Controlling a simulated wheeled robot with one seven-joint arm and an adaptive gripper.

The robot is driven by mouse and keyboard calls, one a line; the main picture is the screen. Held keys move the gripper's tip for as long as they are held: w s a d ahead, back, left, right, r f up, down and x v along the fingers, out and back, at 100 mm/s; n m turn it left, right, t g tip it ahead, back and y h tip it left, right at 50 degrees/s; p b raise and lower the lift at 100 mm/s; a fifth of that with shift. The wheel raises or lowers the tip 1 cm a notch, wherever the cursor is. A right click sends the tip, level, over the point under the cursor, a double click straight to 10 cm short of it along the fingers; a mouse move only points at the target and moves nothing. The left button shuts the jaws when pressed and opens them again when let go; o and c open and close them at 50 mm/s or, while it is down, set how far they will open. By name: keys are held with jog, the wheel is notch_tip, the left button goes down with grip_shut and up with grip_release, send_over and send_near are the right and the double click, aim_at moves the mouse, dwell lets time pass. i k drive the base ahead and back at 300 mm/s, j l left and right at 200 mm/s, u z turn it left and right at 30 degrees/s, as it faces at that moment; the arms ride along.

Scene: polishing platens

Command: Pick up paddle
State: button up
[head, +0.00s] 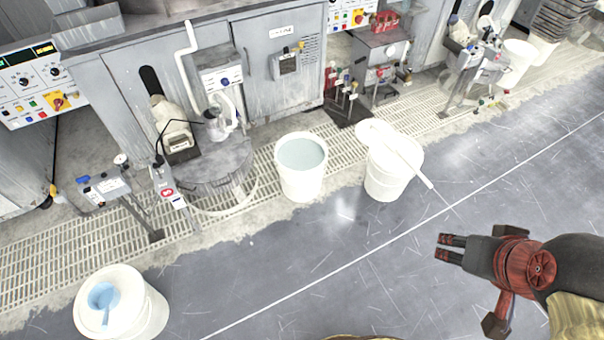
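A white paddle (409,164) lies across the top of a white bucket (386,182) right of centre in the head view. Its broad round end is at the upper left of the rim, and its straight handle slopes down to the right, past the rim. My gripper (446,247) is at the lower right, pointing left, below and to the right of the paddle and apart from it. Its two dark fingers with red marks show a small gap between them, with nothing held.
A bucket of pale liquid (302,180) stands left of the paddle's bucket. Another bucket (148,310) with a blue implement is at lower left. Grey polishing machines (222,165) and floor grating (60,245) line the back. The grey floor (330,285) in front is clear.

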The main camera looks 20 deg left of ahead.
aim_at(391, 143)
jog(key=i+j+z, duration=0.1)
jog(key=i, duration=0.4)
jog(key=i+j, duration=0.35)
jog(key=i, duration=0.2)
jog(key=i+j+z, duration=0.15)
jog(key=i, duration=0.35)
jog(key=i+j+z, duration=0.1)
jog(key=i+j, duration=0.3)
jog(key=i, duration=0.1)
